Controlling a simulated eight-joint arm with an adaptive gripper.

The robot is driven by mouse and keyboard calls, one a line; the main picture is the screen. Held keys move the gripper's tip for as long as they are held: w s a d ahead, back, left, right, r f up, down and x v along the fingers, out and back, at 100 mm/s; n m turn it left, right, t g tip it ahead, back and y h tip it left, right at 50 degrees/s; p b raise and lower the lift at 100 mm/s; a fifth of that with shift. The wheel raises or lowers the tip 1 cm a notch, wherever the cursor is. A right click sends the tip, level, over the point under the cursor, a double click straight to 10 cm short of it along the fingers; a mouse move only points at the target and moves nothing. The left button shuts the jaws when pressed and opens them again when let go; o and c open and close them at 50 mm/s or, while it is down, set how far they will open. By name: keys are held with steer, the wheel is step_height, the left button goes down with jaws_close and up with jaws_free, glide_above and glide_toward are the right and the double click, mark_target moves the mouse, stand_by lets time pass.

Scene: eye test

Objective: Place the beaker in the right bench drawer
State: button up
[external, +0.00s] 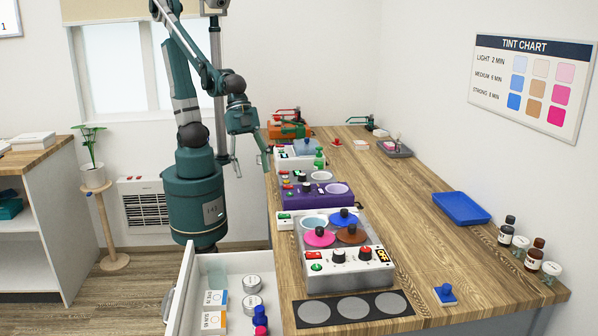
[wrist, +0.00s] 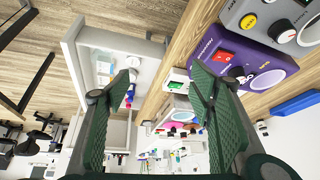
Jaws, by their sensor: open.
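An open white drawer (external: 187,283) sticks out of the bench's left side in the external view. It also shows at the upper left of the wrist view (wrist: 75,50). I cannot tell whether it is the right one. My gripper (external: 262,158) hangs at the bench's left edge, well behind and above the drawer. In the wrist view my gripper (wrist: 163,78) has its fingers wide apart with nothing between them.
The drawer also holds boxes, round tins (external: 252,283) and blue-capped bottles (external: 260,316). A grey hot-plate unit (external: 345,280) and a purple unit (external: 325,202) line the bench's left side. A blue tray (external: 461,208) and small bottles (external: 506,232) lie right.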

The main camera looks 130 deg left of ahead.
steer(key=s+a+r+n+t+y, duration=0.1)
steer(key=s+a+r+n, duration=0.1)
steer(key=a, duration=0.4)
steer(key=s+a+r+n+t+y, duration=0.1)
steer(key=s+a+r+n, duration=0.1)
steer(key=s+a, duration=0.4)
steer(key=shift+s+a+r+n, duration=0.25)
steer(key=shift+s+r+n, duration=0.1)
steer(key=shift+s+n, duration=0.5)
